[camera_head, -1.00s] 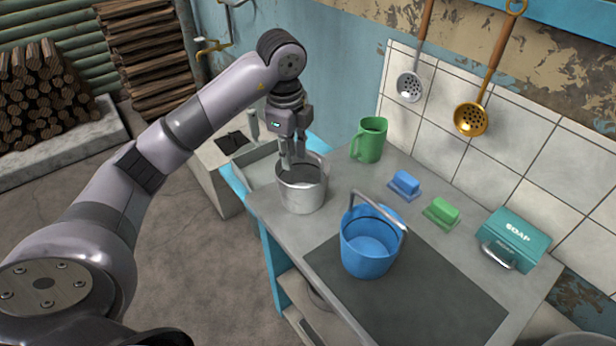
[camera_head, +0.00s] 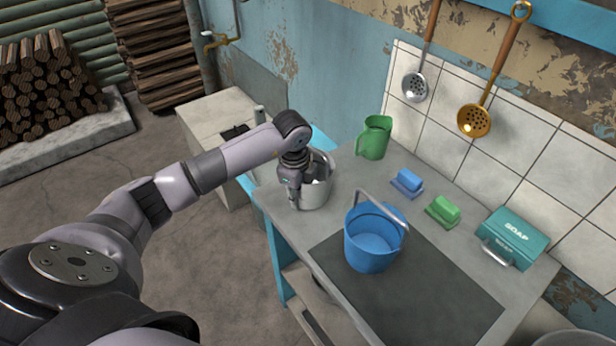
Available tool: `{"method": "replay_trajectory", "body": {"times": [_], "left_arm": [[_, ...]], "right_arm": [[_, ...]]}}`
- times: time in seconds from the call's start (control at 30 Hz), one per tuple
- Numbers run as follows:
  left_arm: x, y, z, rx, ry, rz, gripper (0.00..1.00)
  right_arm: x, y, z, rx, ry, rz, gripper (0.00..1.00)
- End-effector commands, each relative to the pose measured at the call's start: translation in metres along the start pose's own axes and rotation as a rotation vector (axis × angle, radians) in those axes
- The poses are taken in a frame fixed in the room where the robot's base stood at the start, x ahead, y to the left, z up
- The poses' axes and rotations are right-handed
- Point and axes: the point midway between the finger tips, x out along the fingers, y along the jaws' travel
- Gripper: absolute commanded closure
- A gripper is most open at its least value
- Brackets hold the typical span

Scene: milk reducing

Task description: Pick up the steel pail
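The steel pail (camera_head: 316,193) stands upright on the grey counter (camera_head: 275,207) near its left end. My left gripper (camera_head: 294,203) points down at the pail's left, near side, overlapping it in the picture and hiding part of its rim and wall. The fingers look narrow and dark here, and I cannot tell whether they are apart, or whether they touch the pail's wall. My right gripper is out of view.
A blue bucket (camera_head: 371,246) with a raised handle stands right of the pail, on a dark mat (camera_head: 440,295). A green jug (camera_head: 374,138) stands behind. Blue (camera_head: 408,182) and green (camera_head: 442,209) sponges and a teal soap box (camera_head: 512,239) line the tiled wall.

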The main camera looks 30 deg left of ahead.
Motion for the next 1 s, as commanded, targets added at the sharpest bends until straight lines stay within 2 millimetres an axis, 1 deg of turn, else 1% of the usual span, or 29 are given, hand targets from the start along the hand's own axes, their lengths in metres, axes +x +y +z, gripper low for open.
{"method": "replay_trajectory", "body": {"times": [0.1,0.3,0.7,1.0], "left_arm": [[0.0082,0.0006,-0.0002,0.001,0.000,0.001,0.74],[0.0089,0.0003,0.0000,0.001,0.000,0.000,0.74],[0.0083,0.0001,0.0001,0.001,0.000,0.000,1.00],[0.0082,0.0002,0.0001,0.001,0.000,0.000,1.00]], "right_arm": [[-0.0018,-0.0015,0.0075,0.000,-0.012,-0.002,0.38],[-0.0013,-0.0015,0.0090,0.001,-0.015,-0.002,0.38],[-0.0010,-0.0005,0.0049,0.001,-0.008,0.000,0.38],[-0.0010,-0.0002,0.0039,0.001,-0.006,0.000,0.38]]}}
